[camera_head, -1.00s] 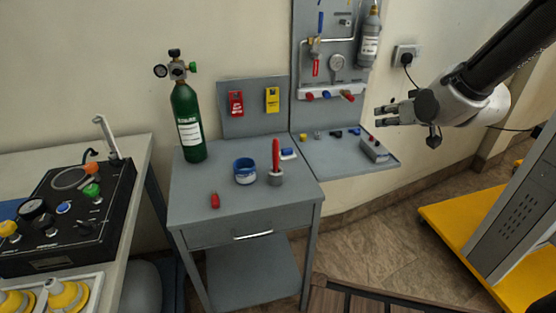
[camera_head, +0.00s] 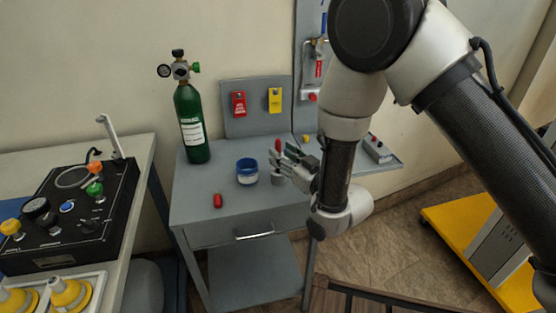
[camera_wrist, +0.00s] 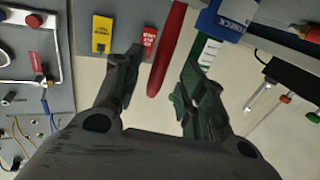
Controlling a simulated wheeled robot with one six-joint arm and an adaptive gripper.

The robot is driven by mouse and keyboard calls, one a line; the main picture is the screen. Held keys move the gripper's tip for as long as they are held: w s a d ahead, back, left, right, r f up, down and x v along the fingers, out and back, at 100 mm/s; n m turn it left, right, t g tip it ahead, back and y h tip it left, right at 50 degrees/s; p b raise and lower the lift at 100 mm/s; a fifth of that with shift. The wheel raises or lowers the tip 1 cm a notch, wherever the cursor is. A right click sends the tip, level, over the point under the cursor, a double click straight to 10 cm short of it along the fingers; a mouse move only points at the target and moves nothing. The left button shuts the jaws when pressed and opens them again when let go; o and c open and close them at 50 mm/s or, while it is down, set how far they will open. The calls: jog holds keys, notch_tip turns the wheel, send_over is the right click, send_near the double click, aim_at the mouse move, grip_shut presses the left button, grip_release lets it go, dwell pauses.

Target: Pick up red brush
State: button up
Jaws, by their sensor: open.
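The red brush (camera_head: 278,146) stands upright in a small grey cup (camera_head: 277,179) on the grey table; my gripper hides part of its handle. My gripper (camera_head: 283,163) is open at the brush, reaching in from the right just above the cup. In the wrist view, the long red handle (camera_wrist: 168,50) shows between the two dark fingers (camera_wrist: 160,75), with space on both sides. I cannot tell how deep it sits between them.
A blue-rimmed jar (camera_head: 247,172) stands left of the cup, and a small red object (camera_head: 217,200) lies near the table's front (camera_head: 195,212). A green gas cylinder (camera_head: 191,120) stands at the back left. A tool board with tags (camera_head: 239,103) rises behind.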

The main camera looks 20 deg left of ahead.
aim_at(280, 151)
jog(key=shift+x, duration=1.6)
grip_shut()
jog(key=shift+r, duration=0.1)
notch_tip(280, 151, up, 10)
jog(key=shift+f, duration=0.1)
